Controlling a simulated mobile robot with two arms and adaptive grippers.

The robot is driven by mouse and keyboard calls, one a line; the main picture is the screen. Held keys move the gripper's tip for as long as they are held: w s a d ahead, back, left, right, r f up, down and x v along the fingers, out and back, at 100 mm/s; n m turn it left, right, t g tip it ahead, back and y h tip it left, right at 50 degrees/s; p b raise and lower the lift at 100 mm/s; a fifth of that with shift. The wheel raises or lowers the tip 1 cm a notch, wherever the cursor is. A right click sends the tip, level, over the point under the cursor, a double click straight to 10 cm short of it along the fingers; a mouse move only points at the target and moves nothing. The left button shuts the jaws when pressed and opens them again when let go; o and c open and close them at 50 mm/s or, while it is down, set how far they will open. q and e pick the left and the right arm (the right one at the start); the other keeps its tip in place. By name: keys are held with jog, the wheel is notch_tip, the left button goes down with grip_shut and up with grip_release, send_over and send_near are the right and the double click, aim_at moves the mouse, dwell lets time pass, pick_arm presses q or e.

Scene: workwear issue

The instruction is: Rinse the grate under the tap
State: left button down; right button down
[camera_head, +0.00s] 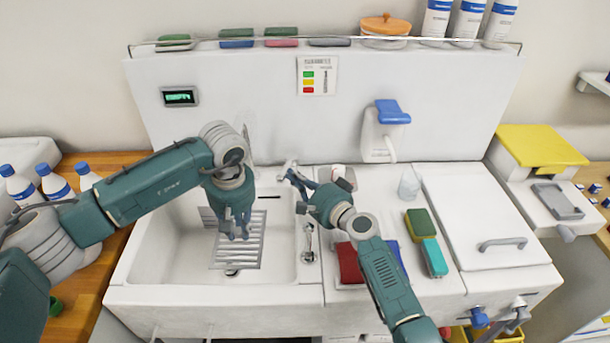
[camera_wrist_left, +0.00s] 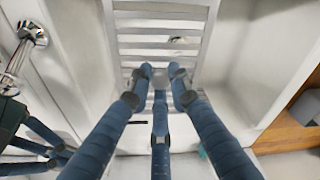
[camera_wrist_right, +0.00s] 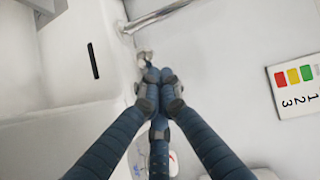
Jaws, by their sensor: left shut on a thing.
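The grate (camera_head: 225,262), a pale slatted rack, is in the white sink basin (camera_head: 285,262). The drain shows through its slats in the left wrist view. My left gripper (camera_head: 237,234) points down and is shut on the grate (camera_wrist_left: 160,30); I cannot tell whether the grate is raised off the basin floor. A chrome tap fitting (camera_head: 308,245) stands on the basin's right rim. At the back rim a chrome spout (camera_wrist_right: 160,14) has a small pale knob (camera_wrist_right: 145,57) below it. My right gripper (camera_wrist_right: 158,76) has its fingers together close to this knob; contact is unclear. No running water is visible.
Right of the sink lie a red block (camera_head: 349,263), a green and yellow sponge (camera_head: 420,223) and a teal block (camera_head: 434,258). A blue-topped dispenser (camera_head: 391,112) is on the back wall. White bottles (camera_head: 55,183) stand at the left.

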aim_at(243, 263)
pick_arm(q)
jog(key=shift+d, duration=0.1)
pick_arm(e)
jog(key=shift+s+d, duration=0.1)
jog(key=shift+d, duration=0.15)
jog(key=d, duration=0.1)
jog(key=s+d, duration=0.1)
jog(key=d, duration=0.1)
jog(key=shift+s+d+r, duration=0.2)
jog(key=shift+s+d, duration=0.1)
jog(key=shift+s, duration=0.1)
jog(key=v, duration=0.6)
jog(key=a+v, duration=0.1)
jog(key=v, duration=0.2)
jog(key=shift+s+r, duration=0.15)
jog(key=shift+s, duration=0.3)
jog(key=shift+a, duration=0.1)
